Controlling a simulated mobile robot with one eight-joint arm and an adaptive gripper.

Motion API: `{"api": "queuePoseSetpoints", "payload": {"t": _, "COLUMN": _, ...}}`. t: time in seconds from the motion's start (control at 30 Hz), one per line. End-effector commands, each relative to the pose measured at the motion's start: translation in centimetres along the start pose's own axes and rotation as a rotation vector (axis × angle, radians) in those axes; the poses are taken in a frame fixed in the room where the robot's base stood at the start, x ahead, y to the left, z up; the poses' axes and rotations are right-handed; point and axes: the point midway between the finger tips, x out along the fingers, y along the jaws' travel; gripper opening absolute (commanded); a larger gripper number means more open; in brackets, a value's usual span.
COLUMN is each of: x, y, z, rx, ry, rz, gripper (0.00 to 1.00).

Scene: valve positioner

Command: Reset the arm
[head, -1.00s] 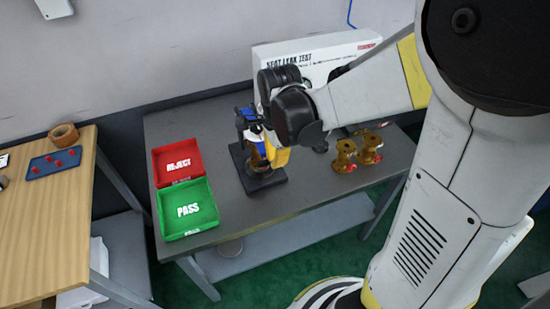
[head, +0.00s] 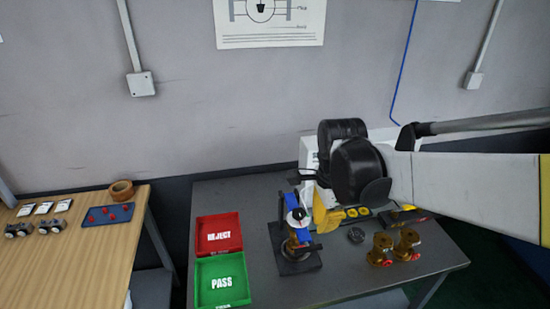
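My arm comes in from the right in the head view, and its dark wrist joint (head: 358,170) hangs over the back of the grey table. The valve fixture (head: 293,240), with a blue upper part and brass body, stands upright on a black base plate (head: 297,265). Whether my gripper touches it cannot be told.
The red REJECT tray (head: 219,222) and green PASS tray (head: 222,297) sit left of the fixture. Two brass valves (head: 393,247) stand at the right. A white box (head: 308,150) is behind my wrist. A wooden table (head: 60,245) with a blue tray (head: 107,215) is at far left.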

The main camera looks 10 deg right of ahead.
Motion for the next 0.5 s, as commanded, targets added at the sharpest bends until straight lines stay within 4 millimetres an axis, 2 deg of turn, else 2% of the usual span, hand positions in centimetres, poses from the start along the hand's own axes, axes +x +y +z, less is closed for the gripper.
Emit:
{"api": "queuePoseSetpoints", "payload": {"t": 0.07, "x": 0.1, "y": 0.3, "z": 0.1, "rx": -0.035, "ry": 0.001, "rz": -0.013, "gripper": 0.00}}
{"api": "queuePoseSetpoints", "payload": {"t": 0.17, "x": 0.2, "y": 1.3, "z": 0.3, "rx": -0.175, "ry": 0.009, "rz": -0.060, "gripper": 0.00}}
{"api": "queuePoseSetpoints", "payload": {"t": 0.33, "x": 0.7, "y": 4.3, "z": 1.1, "rx": -0.632, "ry": 0.078, "rz": -0.209, "gripper": 0.00}}
{"api": "queuePoseSetpoints", "payload": {"t": 0.5, "x": 1.9, "y": 7.1, "z": 1.7, "rx": -1.107, "ry": 0.223, "rz": -0.339, "gripper": 0.00}}
